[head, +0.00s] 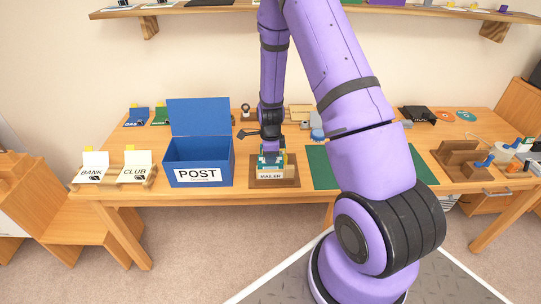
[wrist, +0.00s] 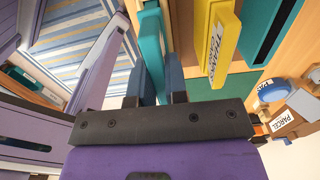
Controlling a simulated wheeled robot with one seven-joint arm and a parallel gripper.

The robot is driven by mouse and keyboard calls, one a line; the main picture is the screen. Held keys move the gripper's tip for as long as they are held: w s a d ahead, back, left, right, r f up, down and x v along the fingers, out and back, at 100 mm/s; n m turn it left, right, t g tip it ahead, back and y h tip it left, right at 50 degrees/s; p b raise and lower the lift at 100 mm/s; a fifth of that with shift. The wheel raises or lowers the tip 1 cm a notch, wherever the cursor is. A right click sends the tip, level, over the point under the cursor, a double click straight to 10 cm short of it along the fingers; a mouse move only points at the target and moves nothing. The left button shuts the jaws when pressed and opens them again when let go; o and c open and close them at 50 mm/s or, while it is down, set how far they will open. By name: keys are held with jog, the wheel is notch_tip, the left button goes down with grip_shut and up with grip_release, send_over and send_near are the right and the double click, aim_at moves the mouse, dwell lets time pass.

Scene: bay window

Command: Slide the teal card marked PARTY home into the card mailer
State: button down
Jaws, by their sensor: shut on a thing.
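My gripper (head: 271,152) is above the card mailer (head: 271,176), a wooden holder with a white MAILER label on a brown base, near the table's front edge. In the wrist view the fingers of my gripper (wrist: 154,88) are shut on the teal card (wrist: 151,48), which stands between them edge-on. A bit of the teal card also shows under the gripper in the head view (head: 269,161). The PARTY marking cannot be read. The card is at the mailer's top; how deep it sits cannot be told.
An open blue POST box (head: 198,175) stands left of the mailer. BANK (head: 93,166) and CLUB (head: 135,166) cards stand further left. A green mat (head: 322,170) lies to the right. A yellow lettered piece (wrist: 220,42) is close beside the gripper.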

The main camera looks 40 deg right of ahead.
jog(key=shift+f, duration=1)
jog(key=c, duration=1.1)
grip_release()
jog(key=shift+o, duration=0.2)
notch_tip(320, 180, up, 11)
jog(key=shift+f, duration=0.1)
